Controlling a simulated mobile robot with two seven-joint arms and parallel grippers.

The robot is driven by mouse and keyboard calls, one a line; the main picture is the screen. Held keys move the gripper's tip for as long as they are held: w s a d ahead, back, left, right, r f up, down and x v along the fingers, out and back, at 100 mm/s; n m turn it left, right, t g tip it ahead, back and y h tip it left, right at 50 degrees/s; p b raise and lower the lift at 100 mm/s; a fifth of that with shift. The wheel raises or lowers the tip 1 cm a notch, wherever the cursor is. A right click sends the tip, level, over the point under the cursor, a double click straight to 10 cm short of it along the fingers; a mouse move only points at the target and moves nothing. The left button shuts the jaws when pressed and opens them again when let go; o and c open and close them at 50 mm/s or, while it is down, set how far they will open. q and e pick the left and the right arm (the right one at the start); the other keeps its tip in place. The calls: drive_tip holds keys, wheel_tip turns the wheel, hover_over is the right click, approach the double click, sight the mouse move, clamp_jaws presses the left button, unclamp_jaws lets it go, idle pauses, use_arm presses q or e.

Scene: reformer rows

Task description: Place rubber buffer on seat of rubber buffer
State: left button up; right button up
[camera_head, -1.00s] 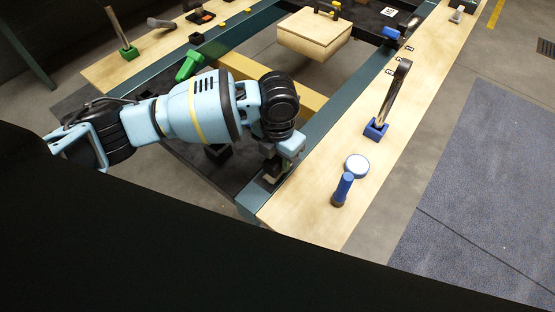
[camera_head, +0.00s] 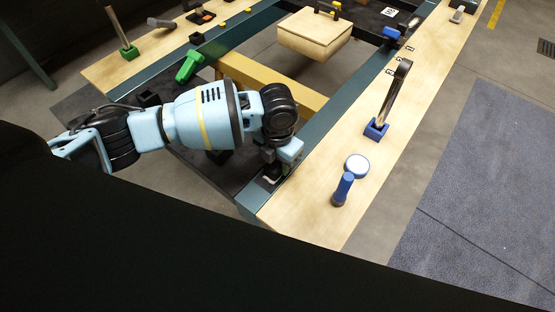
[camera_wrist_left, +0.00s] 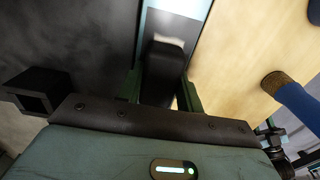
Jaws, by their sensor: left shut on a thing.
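My left gripper (camera_head: 270,172) is low over the near end of the teal rail, beside the wooden strip. In the left wrist view my left gripper (camera_wrist_left: 162,92) is shut on a black block, the rubber buffer (camera_wrist_left: 165,65). Its lower part is hidden between the fingers. A grey patch (camera_wrist_left: 176,27) on the rail shows just beyond the buffer and may be the seat of the rubber buffer. In the head view a dark patch with a pale mark (camera_head: 268,181) shows under the gripper. I cannot tell whether the buffer touches it. My right gripper is not in view.
The wooden strip (camera_head: 300,215) carries a blue-handled tool (camera_head: 343,188), a white disc with a blue rim (camera_head: 356,166) and a metal lever in a blue holder (camera_head: 376,129). A black hollow block (camera_wrist_left: 38,93) is left of the gripper. A wooden box (camera_head: 313,38) stands farther back.

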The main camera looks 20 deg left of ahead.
sight(277, 162)
use_arm(q)
drive_tip(key=o, duration=1)
drive_tip(key=shift+f, duration=0.1)
drive_tip(key=shift+o, duration=0.2)
drive_tip(key=shift+r, duration=0.35)
wheel_tip(277, 162, up, 12)
drive_tip(key=shift+f+p, duration=0.15)
drive_tip(key=shift+p, duration=0.25)
